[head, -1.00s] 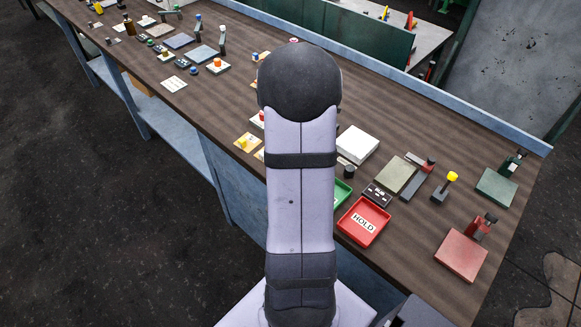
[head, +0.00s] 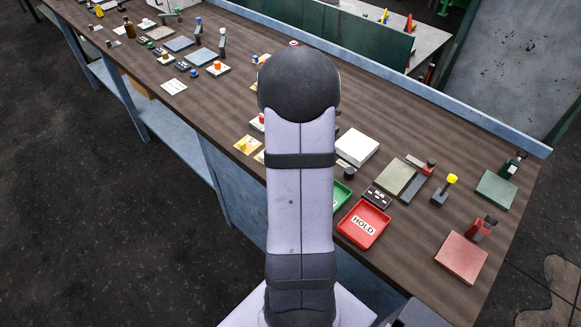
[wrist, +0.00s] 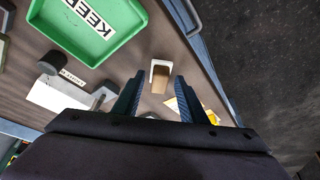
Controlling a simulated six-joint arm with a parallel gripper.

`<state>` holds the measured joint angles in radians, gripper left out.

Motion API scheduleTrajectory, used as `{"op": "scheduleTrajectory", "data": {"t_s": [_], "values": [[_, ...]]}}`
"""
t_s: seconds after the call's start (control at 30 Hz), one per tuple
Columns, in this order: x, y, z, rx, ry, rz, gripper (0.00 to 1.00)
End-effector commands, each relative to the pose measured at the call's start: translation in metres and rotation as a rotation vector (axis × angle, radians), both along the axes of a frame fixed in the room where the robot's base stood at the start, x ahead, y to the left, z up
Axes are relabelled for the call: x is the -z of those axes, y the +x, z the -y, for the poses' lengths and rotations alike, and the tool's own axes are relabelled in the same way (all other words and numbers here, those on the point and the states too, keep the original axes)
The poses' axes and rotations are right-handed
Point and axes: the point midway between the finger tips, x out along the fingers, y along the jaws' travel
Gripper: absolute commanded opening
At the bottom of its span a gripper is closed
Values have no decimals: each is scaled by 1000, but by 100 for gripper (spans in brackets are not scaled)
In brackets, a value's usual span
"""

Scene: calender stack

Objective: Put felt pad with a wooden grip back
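A small block with a brown, wood-coloured top and a white edge around its far side (wrist: 160,78) lies on the bench in the wrist view. It looks like the felt pad with a wooden grip, though its underside is hidden. My gripper (wrist: 160,80) is open, its two dark ribbed fingers on either side of the block in the picture. A narrow gap shows at each side; I cannot tell the height between fingertips and block. In the head view my own arm hides the gripper and the block.
A green KEEP tray (wrist: 118,45) is at upper left, with a dark round knob (wrist: 52,62) and a pale block (wrist: 55,97) beside it. A yellow piece (wrist: 208,113) is right of the fingers. The bench edge runs close by. A red HOLD tray (head: 352,238) shows in the head view.

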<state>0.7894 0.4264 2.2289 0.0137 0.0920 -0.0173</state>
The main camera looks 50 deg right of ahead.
Motion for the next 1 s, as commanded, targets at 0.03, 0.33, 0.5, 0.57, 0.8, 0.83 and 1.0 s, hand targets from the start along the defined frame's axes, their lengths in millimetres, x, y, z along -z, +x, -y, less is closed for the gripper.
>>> {"op": "scheduleTrajectory", "data": {"t_s": [0.03, 0.33, 0.5, 0.57, 0.8, 0.83, 1.0], "values": [[-4, 0, 0, 0, -1, 1, 38], [-27, -6, -6, -1, -4, 3, 38], [-51, -13, -13, -1, -4, 3, 38], [-59, -16, -16, -1, -5, 4, 38], [-91, -25, -25, 0, -4, 4, 38], [-94, -26, -26, 0, -3, 3, 38], [-107, -30, -30, 0, -2, 2, 38]]}}
